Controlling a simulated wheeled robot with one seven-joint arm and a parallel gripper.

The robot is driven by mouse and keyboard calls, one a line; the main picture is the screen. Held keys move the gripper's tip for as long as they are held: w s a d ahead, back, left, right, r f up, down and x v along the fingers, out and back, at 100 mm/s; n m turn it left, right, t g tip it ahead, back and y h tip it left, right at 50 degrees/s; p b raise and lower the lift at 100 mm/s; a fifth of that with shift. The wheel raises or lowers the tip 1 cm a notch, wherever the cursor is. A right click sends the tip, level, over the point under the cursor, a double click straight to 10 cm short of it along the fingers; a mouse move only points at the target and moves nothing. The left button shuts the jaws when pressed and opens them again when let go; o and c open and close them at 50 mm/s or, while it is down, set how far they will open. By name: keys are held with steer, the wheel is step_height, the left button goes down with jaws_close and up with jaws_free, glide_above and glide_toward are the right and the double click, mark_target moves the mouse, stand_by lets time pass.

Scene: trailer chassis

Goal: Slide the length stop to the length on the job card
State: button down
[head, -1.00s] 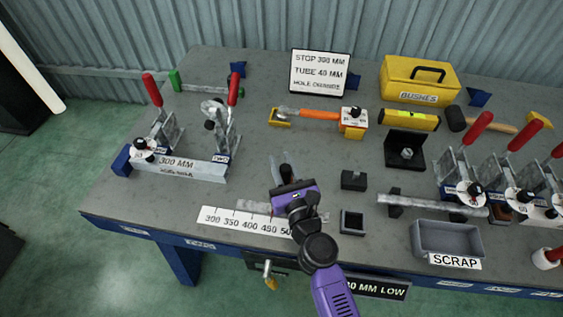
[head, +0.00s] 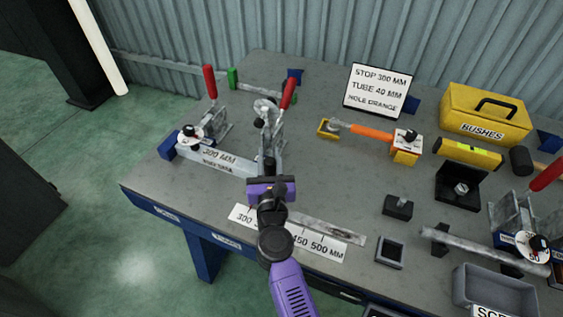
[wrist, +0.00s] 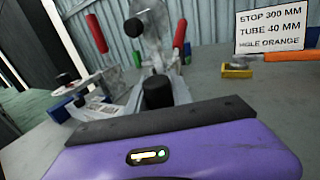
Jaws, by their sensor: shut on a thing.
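The job card (head: 381,90) at the back reads "STOP 300 MM, TUBE 40 MM, HOLE ORANGE"; it also shows in the wrist view (wrist: 270,25). My gripper (head: 270,183) is shut on the length stop, whose dark upright part (head: 268,165) shows just beyond the jaws. In the wrist view a black knob (wrist: 158,92) stands beyond the jaws. The white scale (head: 325,249) runs along the bench's front edge; 300, 450 and 500 MM show, and my arm hides the marks between. A grey rail (head: 335,230) extends right of my gripper.
A fixture marked 300 MM (head: 220,160), with red-handled clamps (head: 210,85), lies close beyond my gripper, to the left.

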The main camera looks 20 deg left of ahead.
mark_target(267, 170)
steer(key=shift+s+a+r, duration=0.1)
steer(key=shift+a, duration=0.35)
steer(key=c, duration=1.1)
jaws_free()
steer(key=shift+a, duration=0.1)
steer(key=shift+s+d, duration=0.25)
steer(key=shift+d, duration=0.05)
steer(key=p+v, duration=0.1)
steer(key=v, duration=0.6)
